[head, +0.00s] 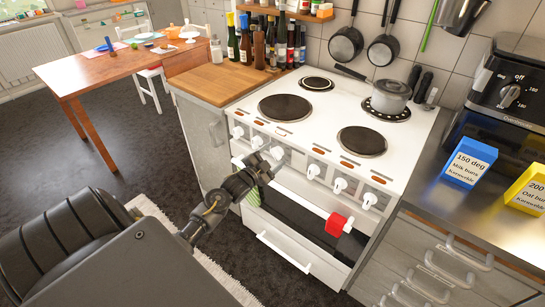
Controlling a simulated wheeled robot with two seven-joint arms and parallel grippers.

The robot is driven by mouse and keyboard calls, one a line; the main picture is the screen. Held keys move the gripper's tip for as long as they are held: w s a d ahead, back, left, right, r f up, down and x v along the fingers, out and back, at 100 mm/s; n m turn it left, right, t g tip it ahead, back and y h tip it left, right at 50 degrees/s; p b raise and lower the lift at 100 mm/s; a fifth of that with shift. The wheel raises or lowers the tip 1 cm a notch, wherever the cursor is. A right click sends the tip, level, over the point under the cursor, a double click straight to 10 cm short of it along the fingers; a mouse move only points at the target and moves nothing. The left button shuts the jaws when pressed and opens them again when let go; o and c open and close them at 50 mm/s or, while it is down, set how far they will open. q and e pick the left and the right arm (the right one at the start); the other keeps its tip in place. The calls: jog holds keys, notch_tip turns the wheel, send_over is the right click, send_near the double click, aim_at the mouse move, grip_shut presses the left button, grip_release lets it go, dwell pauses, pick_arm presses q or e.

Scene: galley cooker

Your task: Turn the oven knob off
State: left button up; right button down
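The white cooker (318,110) stands in the middle of the head view, with a row of several white knobs along its front panel. The knob closest to my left gripper (266,162) is the white knob (277,152) just above and right of its fingertips. I cannot tell whether they touch. Other knobs include one at the left (238,132), one right of the middle (313,171) and one at the far right (368,201). Which is the oven knob is not readable. The dark gripper's finger gap is too small to make out. My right gripper is not in view.
The oven's white handle bar (300,202) runs below the knobs and carries a red item (336,224). A steel counter (440,190) is at right, a wooden counter (222,82) at left. Open floor lies left.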

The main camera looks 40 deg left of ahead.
pick_arm(q)
jog(key=c, duration=0.9)
jog(key=shift+c, duration=0.2)
